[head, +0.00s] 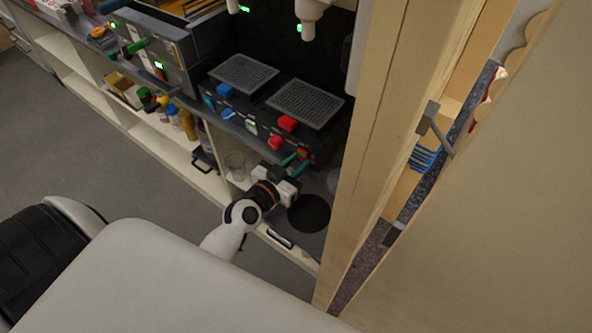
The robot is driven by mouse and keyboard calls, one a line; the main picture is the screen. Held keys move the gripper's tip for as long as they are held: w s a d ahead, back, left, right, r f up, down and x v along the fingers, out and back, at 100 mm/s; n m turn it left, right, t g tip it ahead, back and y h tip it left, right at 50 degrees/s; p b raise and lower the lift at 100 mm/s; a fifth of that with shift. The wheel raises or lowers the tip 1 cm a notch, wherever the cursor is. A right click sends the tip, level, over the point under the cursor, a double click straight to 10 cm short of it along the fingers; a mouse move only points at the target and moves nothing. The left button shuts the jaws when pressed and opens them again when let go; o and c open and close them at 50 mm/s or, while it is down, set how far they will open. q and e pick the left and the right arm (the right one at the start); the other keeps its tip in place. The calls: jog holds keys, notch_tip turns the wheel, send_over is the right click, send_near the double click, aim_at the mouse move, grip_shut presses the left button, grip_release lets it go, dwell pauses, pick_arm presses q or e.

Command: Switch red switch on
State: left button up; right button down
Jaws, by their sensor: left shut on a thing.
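A black machine (262,119) with two grilles stands on the dark counter, with blue and red controls along its front. The red switch (303,153) is at the right end of this front, partly hidden by my gripper. My left gripper (296,159) reaches up to it, its green-tipped fingers shut on the red switch. Whether the switch is on or off cannot be told. My right gripper is not in view.
Other red knobs (275,142) and blue knobs (228,113) sit close by on the same front. A dark round opening (309,213) is in the counter below the gripper. A wooden post (375,170) rises close on the right. Bottles (187,123) stand on the shelf at left.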

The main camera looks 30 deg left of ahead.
pick_arm(q)
jog(key=shift+r, duration=0.1)
jog(key=o, duration=1)
jog(key=shift+s+a, duration=0.1)
jog(key=shift+s, duration=0.45)
jog(key=shift+s+a+r+b, duration=0.25)
jog(key=shift+s+b, duration=0.1)
jog(key=shift+s, duration=1.4)
jog(key=shift+s+a+r+b, duration=0.25)
jog(key=shift+s+b, duration=0.1)
jog(key=shift+s, duration=1.45)
jog(key=shift+s+a+r+b, duration=0.25)
jog(key=shift+s+b, duration=0.1)
jog(key=shift+s, duration=1.4)
jog(key=shift+f, duration=0.1)
